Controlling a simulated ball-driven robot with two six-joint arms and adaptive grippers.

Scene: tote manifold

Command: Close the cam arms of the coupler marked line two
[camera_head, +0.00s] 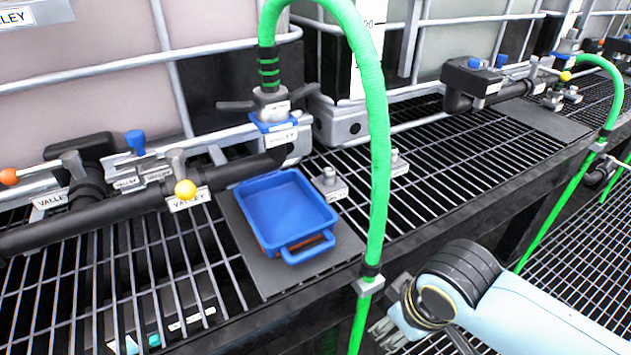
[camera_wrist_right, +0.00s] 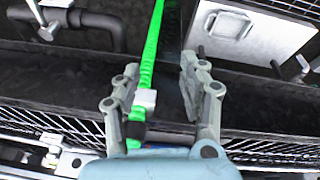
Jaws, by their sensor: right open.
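A grey coupler (camera_head: 270,103) with a blue collar stands upright on the black pipe, at the lower end of the green hose (camera_head: 376,130) where it bends over. Dark cam arms (camera_head: 236,105) stick out from its sides. I cannot read its tag clearly, so I cannot tell whether it says line two. A second green hose with a blue-collared coupler (camera_head: 566,48) is at the far right, small. My right gripper (camera_head: 388,332) is low in front of the rack edge, well away from the couplers. In the right wrist view it (camera_wrist_right: 160,75) is open, with green hose (camera_wrist_right: 150,60) showing between its fingers.
A blue tray (camera_head: 285,205) sits on a grey plate on the grated rack. Caged pale tanks (camera_head: 90,90) stand behind. The grating right of the hose is mostly clear.

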